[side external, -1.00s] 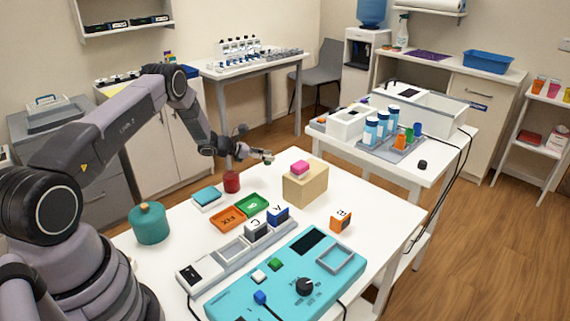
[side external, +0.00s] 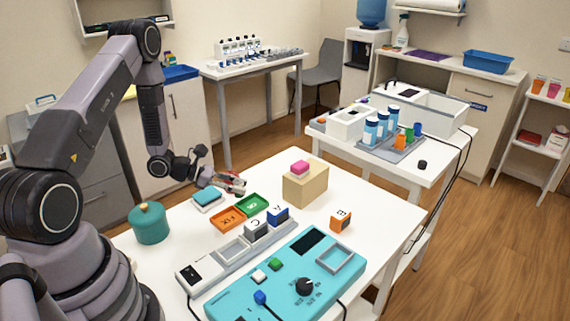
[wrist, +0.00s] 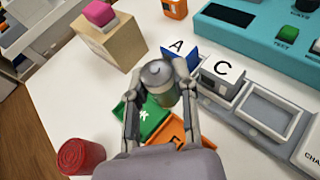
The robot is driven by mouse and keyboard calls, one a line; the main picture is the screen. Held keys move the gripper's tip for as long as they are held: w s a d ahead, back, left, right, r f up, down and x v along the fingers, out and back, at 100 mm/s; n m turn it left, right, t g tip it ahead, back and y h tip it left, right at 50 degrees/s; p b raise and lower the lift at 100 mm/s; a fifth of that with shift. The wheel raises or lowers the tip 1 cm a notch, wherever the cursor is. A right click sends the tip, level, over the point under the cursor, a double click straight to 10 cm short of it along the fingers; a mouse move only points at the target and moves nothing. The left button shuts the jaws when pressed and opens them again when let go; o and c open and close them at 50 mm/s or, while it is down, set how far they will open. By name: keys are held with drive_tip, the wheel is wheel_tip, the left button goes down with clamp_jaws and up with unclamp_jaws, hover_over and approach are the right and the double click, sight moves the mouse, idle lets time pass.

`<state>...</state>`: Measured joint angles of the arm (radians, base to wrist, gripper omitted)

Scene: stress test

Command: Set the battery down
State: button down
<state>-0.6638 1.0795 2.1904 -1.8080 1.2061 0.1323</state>
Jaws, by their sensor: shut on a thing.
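My gripper (wrist: 157,88) is shut on a grey cylindrical battery (wrist: 158,72), with one finger on each side of it. In the wrist view the battery overlaps the green tray marked OK (wrist: 152,124) and hides part of it. The gap between battery and tray cannot be told. In the side view my gripper (side external: 237,183) is over the far part of the white table, behind the green tray (side external: 251,204). An orange tray (side external: 227,219) lies beside the green one.
A red cylinder (wrist: 83,157) stands near the gripper. A tan block (side external: 305,187) carries a pink block (side external: 299,169). A turquoise tester (side external: 286,277) fills the front.

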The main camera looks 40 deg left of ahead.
sight(232, 252)
drive_tip(key=s+d+f+m+g, duration=0.1)
drive_tip(key=s+d, duration=0.1)
drive_tip(key=s, duration=0.1)
drive_tip(key=s+d+f+m+h, duration=0.1)
drive_tip(key=s+d, duration=0.2)
drive_tip(key=s+d+f+m+g+h, duration=0.1)
drive_tip(key=s+d, duration=0.2)
drive_tip(key=shift+s+f+g, duration=0.1)
drive_tip(key=shift+f+g, duration=0.1)
drive_tip(key=shift+g, duration=0.1)
drive_tip(key=shift+f, duration=2.15)
drive_tip(key=c, duration=0.9)
unclamp_jaws()
drive_tip(key=shift+f, duration=0.15)
